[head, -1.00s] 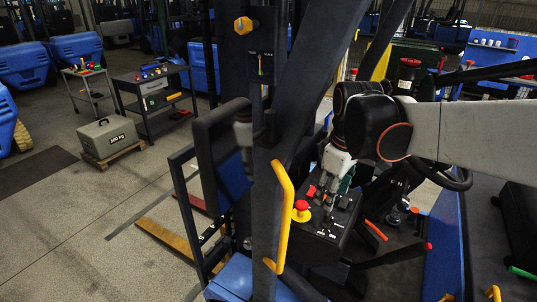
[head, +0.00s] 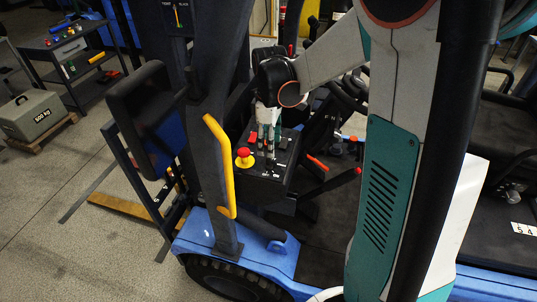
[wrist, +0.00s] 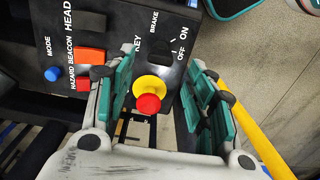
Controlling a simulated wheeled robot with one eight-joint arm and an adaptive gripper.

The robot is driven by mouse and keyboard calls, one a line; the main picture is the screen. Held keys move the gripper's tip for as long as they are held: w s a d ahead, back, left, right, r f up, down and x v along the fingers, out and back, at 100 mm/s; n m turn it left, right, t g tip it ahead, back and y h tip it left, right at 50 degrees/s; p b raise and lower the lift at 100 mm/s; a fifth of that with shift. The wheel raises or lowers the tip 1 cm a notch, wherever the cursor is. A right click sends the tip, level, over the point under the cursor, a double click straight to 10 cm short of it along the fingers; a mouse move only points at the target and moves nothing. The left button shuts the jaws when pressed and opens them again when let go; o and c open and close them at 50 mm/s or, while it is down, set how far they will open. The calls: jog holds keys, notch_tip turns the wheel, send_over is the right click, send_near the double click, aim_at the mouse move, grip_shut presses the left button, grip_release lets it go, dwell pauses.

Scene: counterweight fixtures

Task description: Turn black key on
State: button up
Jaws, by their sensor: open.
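The black key (wrist: 160,47) sits on the dark control panel (wrist: 215,12), between the white KEY label and the ON and OFF labels. It looks like a dark knob; its exact pointing is too dark to tell. My gripper (wrist: 158,70) is open, with its teal fingers on either side, just short of the key in the wrist view. Nothing is held between them. In the head view my gripper (head: 269,140) hangs over the panel (head: 262,186), and the key is hard to make out there.
A red emergency button on a yellow base (wrist: 150,96) shows between my fingers. A blue button (wrist: 52,74) and orange switches (wrist: 90,56) are to the left. A yellow handrail (head: 220,165) stands beside the panel.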

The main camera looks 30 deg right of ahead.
aim_at(269, 161)
notch_tip(269, 161, down, 6)
jog(key=shift+r, duration=0.1)
dwell(0.4)
jog(key=c, duration=1.1)
